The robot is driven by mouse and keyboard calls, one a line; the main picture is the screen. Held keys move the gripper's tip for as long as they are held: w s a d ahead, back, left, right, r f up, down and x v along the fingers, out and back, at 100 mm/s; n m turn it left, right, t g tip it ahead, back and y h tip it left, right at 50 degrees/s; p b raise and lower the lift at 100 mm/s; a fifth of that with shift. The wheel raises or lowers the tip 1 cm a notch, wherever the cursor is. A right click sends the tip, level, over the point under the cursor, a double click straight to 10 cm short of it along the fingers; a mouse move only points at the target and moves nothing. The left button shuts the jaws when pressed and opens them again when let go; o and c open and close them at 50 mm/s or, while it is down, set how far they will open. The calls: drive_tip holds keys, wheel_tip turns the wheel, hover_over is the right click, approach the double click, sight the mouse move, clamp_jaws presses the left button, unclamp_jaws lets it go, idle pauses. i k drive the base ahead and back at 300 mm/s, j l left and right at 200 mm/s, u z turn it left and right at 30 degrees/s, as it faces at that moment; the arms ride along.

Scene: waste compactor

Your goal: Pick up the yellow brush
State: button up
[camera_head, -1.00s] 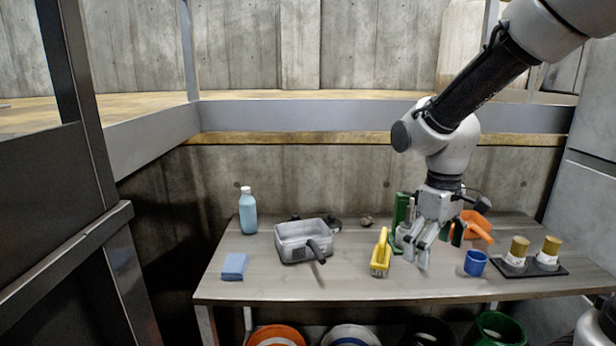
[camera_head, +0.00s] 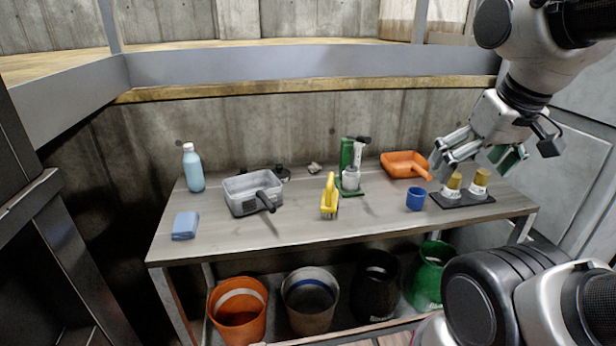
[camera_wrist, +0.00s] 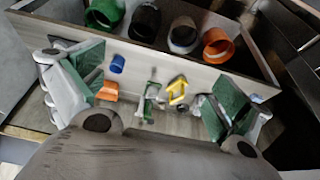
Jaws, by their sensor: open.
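The yellow brush (camera_head: 329,197) stands near the middle of the table (camera_head: 230,234), with its handle upward and bristles down. It also shows in the wrist view (camera_wrist: 177,92), between and beyond my fingers. My gripper (camera_head: 478,158) is open and empty, above the right end of the table, up and to the right of the brush. In the wrist view its two green-padded fingers (camera_wrist: 160,98) are spread wide.
A green stand (camera_head: 345,160) is just right of the brush, with a blue cup (camera_head: 415,199) and orange dustpan (camera_head: 400,166) farther right. A grey pan (camera_head: 240,196), blue bottle (camera_head: 193,168) and blue sponge (camera_head: 185,226) are left. Several buckets (camera_head: 237,312) sit below.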

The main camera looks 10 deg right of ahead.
sight(329, 203)
drive_tip(key=i+j+z, duration=0.2)
drive_tip(key=j, duration=0.15)
drive_tip(key=i+j+z, duration=0.2)
drive_tip(key=j, duration=0.2)
drive_tip(key=i+j+z, duration=0.2)
drive_tip(key=j, duration=0.15)
drive_tip(key=k, duration=0.1)
